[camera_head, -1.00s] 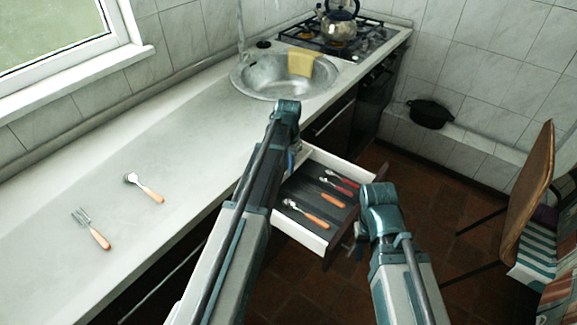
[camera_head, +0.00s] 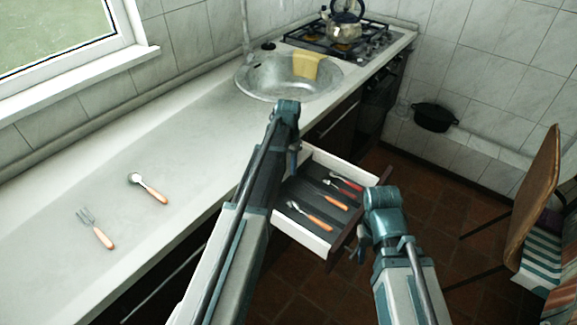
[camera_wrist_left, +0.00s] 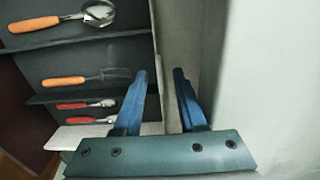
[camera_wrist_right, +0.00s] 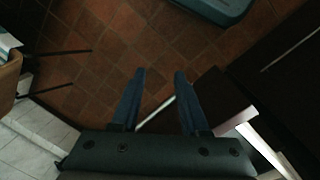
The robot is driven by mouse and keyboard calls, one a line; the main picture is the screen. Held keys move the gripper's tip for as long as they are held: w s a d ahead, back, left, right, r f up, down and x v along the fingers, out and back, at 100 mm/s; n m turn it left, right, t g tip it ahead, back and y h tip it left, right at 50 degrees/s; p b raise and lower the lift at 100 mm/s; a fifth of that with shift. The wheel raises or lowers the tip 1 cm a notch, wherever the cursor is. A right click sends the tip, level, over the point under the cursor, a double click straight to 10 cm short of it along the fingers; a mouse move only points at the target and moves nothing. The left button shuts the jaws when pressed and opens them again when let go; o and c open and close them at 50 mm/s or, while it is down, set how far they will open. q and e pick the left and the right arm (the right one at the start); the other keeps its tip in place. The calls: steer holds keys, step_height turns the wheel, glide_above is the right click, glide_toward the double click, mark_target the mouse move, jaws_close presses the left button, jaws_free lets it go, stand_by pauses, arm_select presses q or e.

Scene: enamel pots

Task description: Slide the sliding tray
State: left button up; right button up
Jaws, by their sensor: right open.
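The sliding tray (camera_head: 290,192) is a dark divided insert in the open drawer (camera_head: 300,236), below the counter. In the left wrist view, its compartments (camera_wrist_left: 75,60) hold orange-handled and red-handled cutlery. My left gripper (camera_wrist_left: 160,85) is over the tray's edge wall, fingers apart, with the pale wall seemingly between them; contact cannot be told. My right gripper (camera_wrist_right: 156,80) is open by the drawer's dark front (camera_wrist_right: 218,100). A thin light bar, possibly the drawer handle (camera_wrist_right: 155,115), shows between its fingers. In the head view my arms hide much of both grippers.
The counter (camera_head: 60,185) holds a fork (camera_head: 97,230) and a spoon (camera_head: 147,188). A sink (camera_head: 275,85) with a yellow cloth and a stove with a kettle (camera_head: 343,25) are farther back. A chair (camera_head: 535,195) stands right. Floor is clear beyond the drawer.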

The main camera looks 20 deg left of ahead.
arm_select(q)
steer(key=shift+r, duration=0.15)
step_height(320, 180, up, 14)
steer(key=p, duration=1.4)
steer(key=shift+f, duration=0.2)
steer(key=shift+f, duration=0.1)
steer(key=s+d, duration=0.9)
steer(key=s, duration=0.3)
steer(key=s+d+y, duration=0.1)
steer(key=s+d, duration=0.9)
steer(key=s, duration=0.2)
steer(key=shift+s+d, duration=0.15)
